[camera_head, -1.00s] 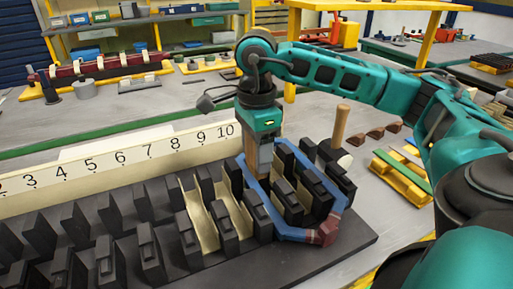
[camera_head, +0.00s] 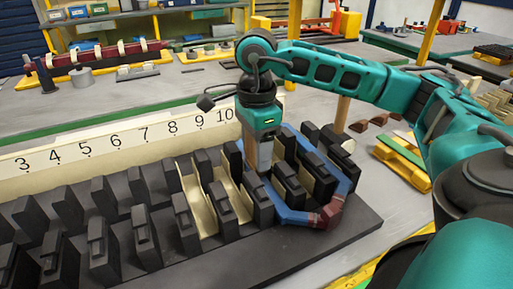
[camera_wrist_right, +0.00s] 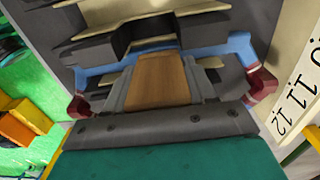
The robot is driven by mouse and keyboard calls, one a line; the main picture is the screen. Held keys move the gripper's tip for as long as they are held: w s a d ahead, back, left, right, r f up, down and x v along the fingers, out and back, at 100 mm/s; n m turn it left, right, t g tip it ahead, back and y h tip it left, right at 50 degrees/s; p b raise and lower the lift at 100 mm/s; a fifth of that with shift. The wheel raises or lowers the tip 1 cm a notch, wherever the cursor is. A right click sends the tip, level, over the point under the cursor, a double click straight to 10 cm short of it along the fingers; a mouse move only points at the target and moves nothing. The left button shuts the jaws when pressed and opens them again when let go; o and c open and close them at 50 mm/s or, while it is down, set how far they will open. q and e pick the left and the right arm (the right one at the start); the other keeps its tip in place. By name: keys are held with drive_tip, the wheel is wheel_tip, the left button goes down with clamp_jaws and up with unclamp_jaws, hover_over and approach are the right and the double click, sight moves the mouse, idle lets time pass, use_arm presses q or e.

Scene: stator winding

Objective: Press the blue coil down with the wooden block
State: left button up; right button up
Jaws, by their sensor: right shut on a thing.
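The blue coil (camera_head: 292,214), with dark red wrapped ends, lies around several black teeth at the right end of the stator (camera_head: 335,232). My right gripper (camera_head: 264,168) points down at the coil's left side. In the wrist view, its two grey fingers (camera_wrist_right: 158,90) are shut on the wooden block (camera_wrist_right: 158,78). The coil (camera_wrist_right: 238,44) shows on both sides of the block there. In the head view the block is mostly hidden by the finger and teeth. I cannot tell whether the block touches the coil. My left gripper is out of view.
Black teeth (camera_head: 143,238) stand in rows left of the coil, with cream liners (camera_head: 200,205) in some slots. A numbered cream strip (camera_head: 115,140) runs behind them. An upright wooden handle (camera_head: 341,113) stands behind the coil; yellow-green parts (camera_head: 405,160) lie to the right.

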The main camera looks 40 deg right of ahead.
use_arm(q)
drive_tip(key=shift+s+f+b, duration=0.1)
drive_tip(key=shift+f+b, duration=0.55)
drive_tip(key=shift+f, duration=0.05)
use_arm(e)
drive_tip(key=shift+f, duration=0.65)
idle(0.4)
idle(0.5)
wheel_tip(320, 180, up, 3)
drive_tip(key=shift+f+p, duration=0.15)
drive_tip(key=shift+p, duration=0.9)
wheel_tip(320, 180, up, 5)
drive_tip(key=p, duration=0.3)
drive_tip(key=shift+p, duration=0.4)
wheel_tip(320, 180, up, 4)
drive_tip(key=p, duration=0.3)
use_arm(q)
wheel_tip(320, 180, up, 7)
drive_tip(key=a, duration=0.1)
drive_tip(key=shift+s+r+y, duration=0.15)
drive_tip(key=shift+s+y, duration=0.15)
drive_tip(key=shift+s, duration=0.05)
